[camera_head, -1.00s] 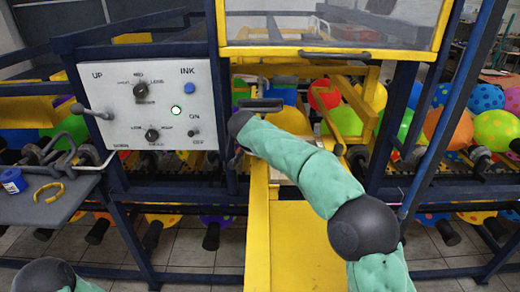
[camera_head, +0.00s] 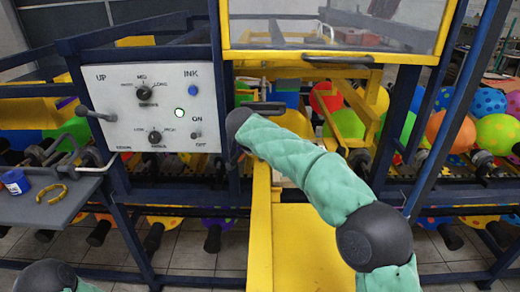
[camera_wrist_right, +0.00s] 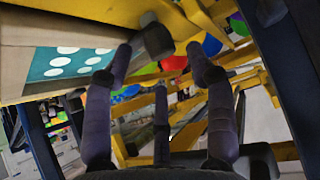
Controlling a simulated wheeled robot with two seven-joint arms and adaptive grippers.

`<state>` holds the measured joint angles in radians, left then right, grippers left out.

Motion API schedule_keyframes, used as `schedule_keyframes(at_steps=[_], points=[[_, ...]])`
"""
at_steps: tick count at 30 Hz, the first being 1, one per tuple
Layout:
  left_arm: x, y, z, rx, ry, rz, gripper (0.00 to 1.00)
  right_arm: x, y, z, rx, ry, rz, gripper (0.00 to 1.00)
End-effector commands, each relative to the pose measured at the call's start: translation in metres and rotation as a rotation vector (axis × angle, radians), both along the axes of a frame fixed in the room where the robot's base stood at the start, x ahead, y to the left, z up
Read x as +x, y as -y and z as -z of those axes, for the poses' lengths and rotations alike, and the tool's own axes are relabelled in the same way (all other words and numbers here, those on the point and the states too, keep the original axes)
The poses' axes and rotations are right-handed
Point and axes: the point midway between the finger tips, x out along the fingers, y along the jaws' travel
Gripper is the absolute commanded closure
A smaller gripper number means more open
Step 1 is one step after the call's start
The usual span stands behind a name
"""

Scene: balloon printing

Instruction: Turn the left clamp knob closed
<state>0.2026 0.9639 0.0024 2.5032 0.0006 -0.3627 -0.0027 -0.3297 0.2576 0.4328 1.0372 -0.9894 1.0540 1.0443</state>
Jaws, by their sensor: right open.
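A dark clamp knob (camera_wrist_right: 155,40) sits on the yellow frame (camera_wrist_right: 190,22) at the top of the right wrist view. My left gripper is out of view; only a bit of my left arm shows at the bottom left.
A white control panel (camera_head: 120,119) with knobs stands left of my right arm. Blue posts (camera_head: 222,80) flank the yellow frame. A grey side table (camera_head: 40,207) holds a blue cup (camera_head: 15,182) and a yellow ring (camera_head: 51,194). Colourful balloons (camera_head: 497,135) fill the back.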

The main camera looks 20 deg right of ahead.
Motion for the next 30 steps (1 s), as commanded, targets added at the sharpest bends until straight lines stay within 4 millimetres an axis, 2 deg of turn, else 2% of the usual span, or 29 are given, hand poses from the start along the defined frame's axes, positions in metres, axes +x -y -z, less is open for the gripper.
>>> schedule_keyframes(at_steps=[6,13,18,30], points=[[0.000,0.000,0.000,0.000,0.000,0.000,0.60,-0.028,-0.016,-0.034,0.002,0.006,-0.004,0.44],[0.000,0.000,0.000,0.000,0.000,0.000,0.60,-0.048,-0.027,-0.057,0.001,0.006,-0.003,0.44],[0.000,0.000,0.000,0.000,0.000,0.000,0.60,-0.054,-0.031,-0.063,0.001,0.005,-0.003,0.44],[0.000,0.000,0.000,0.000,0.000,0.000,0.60,-0.055,-0.031,-0.064,0.001,0.005,-0.002,0.44]])
